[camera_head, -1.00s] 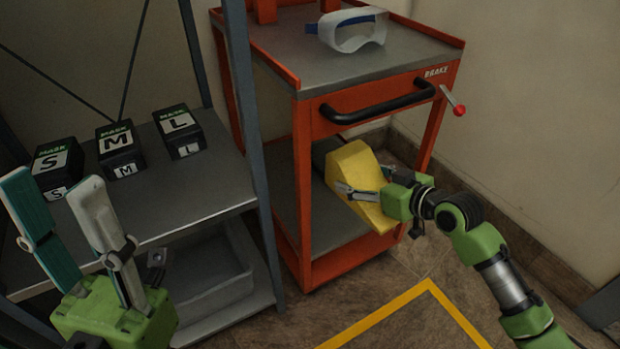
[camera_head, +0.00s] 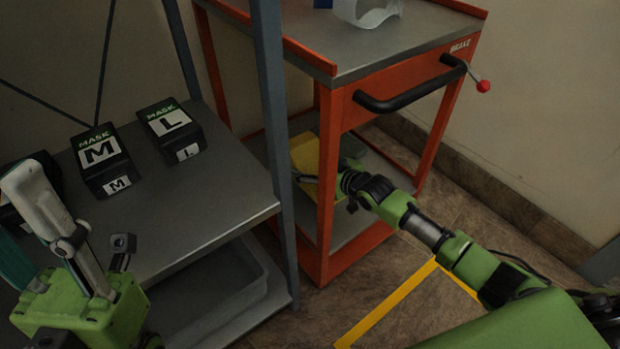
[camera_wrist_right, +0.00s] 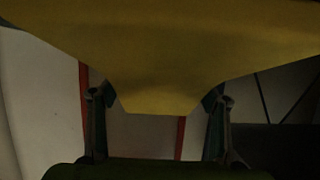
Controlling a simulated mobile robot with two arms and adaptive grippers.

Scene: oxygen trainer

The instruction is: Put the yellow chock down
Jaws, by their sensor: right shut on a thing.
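The yellow chock (camera_head: 305,157) is inside the red cart, over its lower shelf (camera_head: 352,228). My right gripper (camera_head: 322,178) is shut on it and reaches in through the cart's open side. In the right wrist view the chock (camera_wrist_right: 165,60) fills the top of the picture between the two fingers (camera_wrist_right: 158,110). The cart's post and my arm hide part of the chock in the head view. I cannot tell whether it touches the shelf. My left gripper (camera_head: 22,225) is at the lower left, with its fingers apart and nothing seen between them.
The red cart has a black handle (camera_head: 410,95) and a red-knobbed lever (camera_head: 483,86). White goggles (camera_head: 368,12) lie on its top. A grey rack (camera_head: 210,205) on the left holds black mask boxes (camera_head: 103,160), with a grey bin (camera_head: 215,300) below. Yellow tape (camera_head: 390,300) marks the floor.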

